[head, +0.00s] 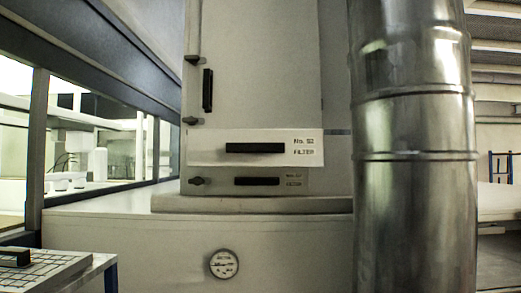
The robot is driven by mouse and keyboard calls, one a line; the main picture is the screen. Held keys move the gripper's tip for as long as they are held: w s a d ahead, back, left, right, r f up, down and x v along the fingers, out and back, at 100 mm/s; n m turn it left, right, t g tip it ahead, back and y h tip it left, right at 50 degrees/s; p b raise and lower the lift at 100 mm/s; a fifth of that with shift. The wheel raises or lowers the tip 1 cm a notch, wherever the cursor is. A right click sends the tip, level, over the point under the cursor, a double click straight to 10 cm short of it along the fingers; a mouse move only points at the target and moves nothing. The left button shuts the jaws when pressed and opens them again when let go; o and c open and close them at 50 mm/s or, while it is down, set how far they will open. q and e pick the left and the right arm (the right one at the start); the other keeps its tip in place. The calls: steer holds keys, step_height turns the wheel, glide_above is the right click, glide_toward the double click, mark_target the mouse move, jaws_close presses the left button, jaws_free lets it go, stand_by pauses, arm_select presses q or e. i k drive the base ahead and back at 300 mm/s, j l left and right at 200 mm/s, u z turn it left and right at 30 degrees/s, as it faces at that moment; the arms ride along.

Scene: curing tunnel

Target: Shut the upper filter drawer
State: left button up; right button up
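The upper filter drawer (205,149) is in the middle of the head view, with a white front, a black bar handle (255,148) and a label reading "No. 52 FILTER". Its front looks larger and brighter than the panel below and stands out from the cabinet (262,70). A lower filter drawer (222,182) with a smaller dark handle (257,181) sits just beneath it, set back in shadow. Neither of my grippers shows in the head view.
A thick metal duct (415,200) rises right of the cabinet, close to the drawers. A round gauge (224,264) is on the base below. Windows (98,160) line the left. A gridded tray (60,272) with a dark object stands at the lower left.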

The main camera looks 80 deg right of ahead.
mark_target(206, 148)
steer(key=z, duration=2.4)
